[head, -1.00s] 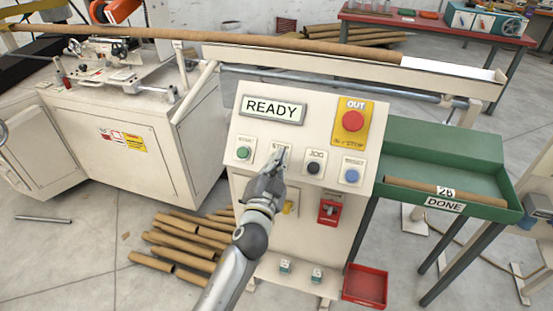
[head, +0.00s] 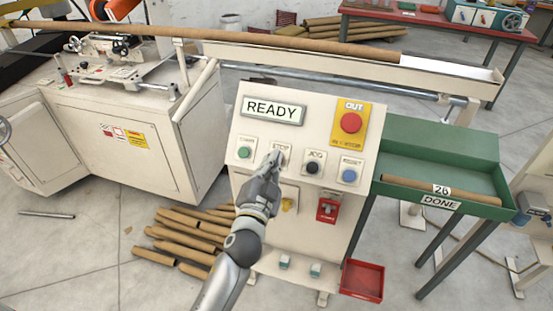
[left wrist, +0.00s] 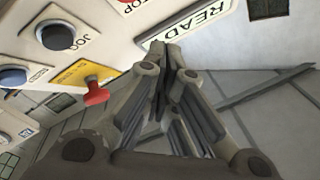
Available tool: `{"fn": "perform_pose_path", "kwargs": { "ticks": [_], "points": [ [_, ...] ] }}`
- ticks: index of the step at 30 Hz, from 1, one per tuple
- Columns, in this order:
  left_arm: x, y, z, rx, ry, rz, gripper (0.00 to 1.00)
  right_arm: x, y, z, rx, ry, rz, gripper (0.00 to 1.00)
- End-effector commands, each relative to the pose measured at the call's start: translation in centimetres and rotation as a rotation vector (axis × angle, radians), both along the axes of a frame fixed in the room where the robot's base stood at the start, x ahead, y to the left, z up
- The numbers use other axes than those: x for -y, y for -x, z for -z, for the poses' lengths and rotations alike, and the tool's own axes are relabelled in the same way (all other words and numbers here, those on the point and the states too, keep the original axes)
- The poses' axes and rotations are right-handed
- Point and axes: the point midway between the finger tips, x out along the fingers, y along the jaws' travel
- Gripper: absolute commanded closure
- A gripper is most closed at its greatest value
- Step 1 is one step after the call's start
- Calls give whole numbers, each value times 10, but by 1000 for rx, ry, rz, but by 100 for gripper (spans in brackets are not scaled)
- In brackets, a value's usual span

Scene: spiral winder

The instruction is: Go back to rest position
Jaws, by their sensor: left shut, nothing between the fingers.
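My left gripper (head: 276,161) is shut and empty. In the head view it is in front of the control panel (head: 225,150) and covers the button under the STOP label. I cannot tell whether its fingertips touch the panel. The left wrist view shows the closed fingers (left wrist: 166,55) pointing up past the READY display (left wrist: 190,32). The black JOG button (left wrist: 57,36) is to their left. My right gripper is not in view.
The panel also carries a green button (head: 244,153), a blue button (head: 349,175) and a large red button (head: 351,123). A green DONE tray (head: 440,150) holding a tube stands on the right. Several cardboard tubes (head: 190,237) lie on the floor at the lower left.

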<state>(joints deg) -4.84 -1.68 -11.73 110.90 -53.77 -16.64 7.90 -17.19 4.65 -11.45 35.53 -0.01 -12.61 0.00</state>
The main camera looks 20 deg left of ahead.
Motion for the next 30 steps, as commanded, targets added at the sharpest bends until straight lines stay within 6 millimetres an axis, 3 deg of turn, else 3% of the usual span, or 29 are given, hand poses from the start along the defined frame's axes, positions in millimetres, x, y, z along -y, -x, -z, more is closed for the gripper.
{"fn": "perform_pose_path", "kwargs": {
  "ticks": [13,17,20,23,26,30],
  "points": [
    [0,0,0,-1,0,1,100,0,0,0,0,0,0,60],
    [2,-1,22,-42,9,9,100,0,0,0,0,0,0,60],
    [5,-1,70,-137,28,25,100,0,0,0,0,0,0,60],
    [9,8,141,-275,62,43,100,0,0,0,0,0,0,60],
    [10,28,217,-425,103,52,100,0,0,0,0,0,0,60],
    [6,72,315,-629,163,46,100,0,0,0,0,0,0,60]
  ]
}}
